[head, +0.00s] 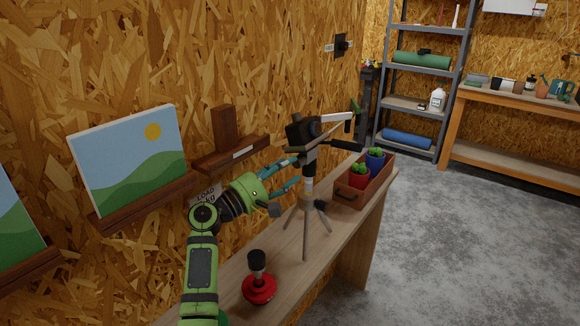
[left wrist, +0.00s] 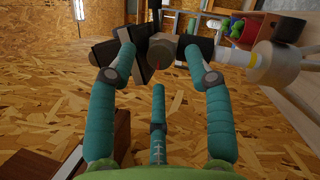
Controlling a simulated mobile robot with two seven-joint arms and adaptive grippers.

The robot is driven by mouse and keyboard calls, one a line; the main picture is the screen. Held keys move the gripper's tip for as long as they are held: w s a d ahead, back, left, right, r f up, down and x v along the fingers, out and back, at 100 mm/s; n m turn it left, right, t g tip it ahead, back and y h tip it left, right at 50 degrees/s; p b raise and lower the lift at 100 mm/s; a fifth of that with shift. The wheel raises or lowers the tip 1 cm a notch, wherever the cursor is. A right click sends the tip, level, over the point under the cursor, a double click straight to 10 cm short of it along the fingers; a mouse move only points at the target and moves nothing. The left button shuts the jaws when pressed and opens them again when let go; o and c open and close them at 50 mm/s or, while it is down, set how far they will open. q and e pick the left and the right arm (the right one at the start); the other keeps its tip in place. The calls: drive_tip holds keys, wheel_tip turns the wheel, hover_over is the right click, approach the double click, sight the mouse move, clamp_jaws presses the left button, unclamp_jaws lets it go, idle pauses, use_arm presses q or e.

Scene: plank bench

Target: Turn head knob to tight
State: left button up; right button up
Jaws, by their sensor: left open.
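A tripod (head: 306,225) stands upright on the plank bench (head: 335,232), with a dark head (head: 301,131) and a pale handle on top. My left gripper (head: 294,172) reaches in from the left, its teal fingers open beside the tripod, just below its head. In the left wrist view, a round grey knob (left wrist: 161,50) with a red mark shows between the open fingertips. Whether the fingers touch it I cannot tell. The knob cannot be made out clearly in the head view. My right gripper is not in view.
A wooden box (head: 351,194) with potted plants stands behind the tripod. A red-based object with a black top (head: 259,288) sits on the near bench. Wall shelves with a painting (head: 128,160) and a wooden block (head: 225,130) are close on the left. The floor on the right is clear.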

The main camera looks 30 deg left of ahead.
use_arm(q)
drive_tip(key=shift+w+d, duration=0.15)
drive_tip(key=shift+w, duration=0.6)
drive_tip(key=shift+d+r, duration=0.1)
clamp_jaws()
drive_tip(key=shift+m+g+b, duration=0.3)
drive_tip(key=shift+m+b, duration=0.65)
drive_tip(key=shift+m, duration=0.05)
drive_tip(key=shift+m+g+h+b, duration=0.3)
drive_tip(key=shift+m+b, duration=0.05)
drive_tip(key=shift+m, duration=0.35)
drive_tip(key=shift+r+m+g, duration=0.1)
drive_tip(key=shift+m+g, duration=0.2)
drive_tip(key=shift+m, duration=0.4)
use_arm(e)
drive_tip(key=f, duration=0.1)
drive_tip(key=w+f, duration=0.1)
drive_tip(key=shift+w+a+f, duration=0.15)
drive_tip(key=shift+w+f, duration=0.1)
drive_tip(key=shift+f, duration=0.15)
